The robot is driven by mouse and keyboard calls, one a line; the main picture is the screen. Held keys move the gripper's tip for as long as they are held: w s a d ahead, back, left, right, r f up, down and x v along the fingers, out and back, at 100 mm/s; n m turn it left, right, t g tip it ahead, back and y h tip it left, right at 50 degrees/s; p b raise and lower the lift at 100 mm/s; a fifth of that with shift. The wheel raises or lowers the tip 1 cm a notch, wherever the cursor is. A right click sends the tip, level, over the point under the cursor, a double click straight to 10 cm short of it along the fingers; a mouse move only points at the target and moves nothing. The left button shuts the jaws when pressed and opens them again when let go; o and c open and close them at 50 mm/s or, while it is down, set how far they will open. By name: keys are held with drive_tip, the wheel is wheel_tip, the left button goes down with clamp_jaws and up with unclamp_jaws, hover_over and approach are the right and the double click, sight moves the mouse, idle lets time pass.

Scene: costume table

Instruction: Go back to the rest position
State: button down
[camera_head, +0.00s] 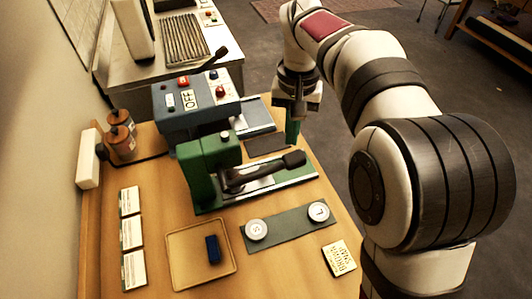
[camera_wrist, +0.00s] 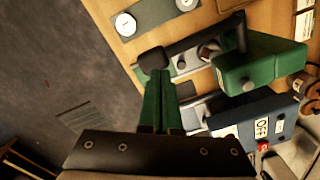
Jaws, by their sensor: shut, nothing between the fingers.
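My gripper (camera_head: 293,128) hangs at the right edge of the wooden table in the head view, beside the machines. In the wrist view its two green fingers (camera_wrist: 160,95) are together with nothing between them. A green press with a black lever (camera_head: 208,160) stands on the table left of and nearer than my gripper; it also shows in the wrist view (camera_wrist: 262,65). A blue-grey box marked OFF (camera_head: 200,118) stands behind the green press, also seen in the wrist view (camera_wrist: 245,127). Whether the fingers touch the lever's black knob (camera_wrist: 153,60) I cannot tell.
A green-grey strip (camera_head: 286,223) holds two round discs, S (camera_head: 256,229) and L (camera_head: 318,211). A tan tray (camera_head: 183,272) holds a dark blue block (camera_head: 213,249). White cards (camera_head: 131,232) and copper spools (camera_head: 121,145) are at the left. Open floor (camera_head: 450,90) lies right of the table.

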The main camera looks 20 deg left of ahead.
drive_tip(key=s+d+r+m+y, duration=0.15)
drive_tip(key=s+d+m, duration=0.35)
drive_tip(key=s+d, duration=0.9)
drive_tip(key=s+d+f+m, duration=0.3)
drive_tip(key=s+d+f, duration=0.2)
drive_tip(key=s, duration=0.5)
drive_tip(key=shift+d+m, duration=0.3)
drive_tip(key=shift+d, duration=0.25)
